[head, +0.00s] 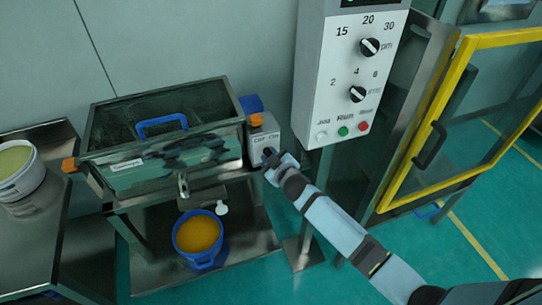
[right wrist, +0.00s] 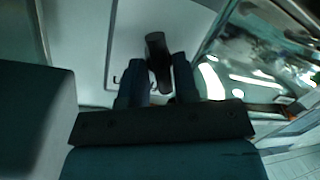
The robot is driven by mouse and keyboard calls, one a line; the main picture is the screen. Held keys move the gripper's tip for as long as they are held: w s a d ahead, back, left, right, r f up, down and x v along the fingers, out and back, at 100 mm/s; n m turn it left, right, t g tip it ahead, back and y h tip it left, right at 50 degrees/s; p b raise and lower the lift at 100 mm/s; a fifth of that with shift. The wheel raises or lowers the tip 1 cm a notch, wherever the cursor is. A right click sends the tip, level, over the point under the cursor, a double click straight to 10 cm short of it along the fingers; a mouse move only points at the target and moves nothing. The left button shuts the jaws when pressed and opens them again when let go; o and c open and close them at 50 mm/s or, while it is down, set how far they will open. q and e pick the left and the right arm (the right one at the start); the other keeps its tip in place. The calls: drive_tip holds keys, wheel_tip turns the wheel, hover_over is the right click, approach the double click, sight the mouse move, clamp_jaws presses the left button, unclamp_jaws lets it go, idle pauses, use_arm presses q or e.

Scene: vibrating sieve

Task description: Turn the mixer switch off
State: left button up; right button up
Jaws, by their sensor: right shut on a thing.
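The mixer switch is on a small pale box (head: 264,135) marked Off and On, at the right end of the steel mixer trough (head: 205,148). My right gripper (head: 270,160) is at the front of this box and hides the switch knob in the head view. In the right wrist view, the dark knob (right wrist: 156,50) stands out from the pale panel. The fingers of my right gripper (right wrist: 158,88) are on either side of the knob and shut on it. The knob looks slightly tilted. My left gripper is not in view.
A grey control panel (head: 325,95) with dials and buttons hangs just right of my right gripper. A blue bucket (head: 198,238) with orange contents stands below the trough. A white bucket (head: 20,170) is at the left. A yellow-framed door (head: 455,115) stands at the right.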

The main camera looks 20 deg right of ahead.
drive_tip(key=o, duration=0.9)
drive_tip(key=shift+s, duration=0.1)
drive_tip(key=v, duration=1.3)
drive_tip(key=shift+s+d+r, duration=0.1)
drive_tip(key=shift+s, duration=0.25)
drive_tip(key=s+m+g+p, duration=0.1)
drive_tip(key=s+p, duration=0.2)
drive_tip(key=s, duration=0.4)
drive_tip(key=s+a+f+m+g+p, duration=0.1)
drive_tip(key=s+m+g+p, duration=0.1)
drive_tip(key=s, duration=0.5)
drive_tip(key=s+f+m+g+y+p, duration=0.1)
drive_tip(key=s+p, duration=0.3)
drive_tip(key=s, duration=0.3)
drive_tip(key=shift+a+f+m+g, duration=0.25)
drive_tip(key=shift+a+m+g, duration=0.05)
drive_tip(key=shift+a+m, duration=0.1)
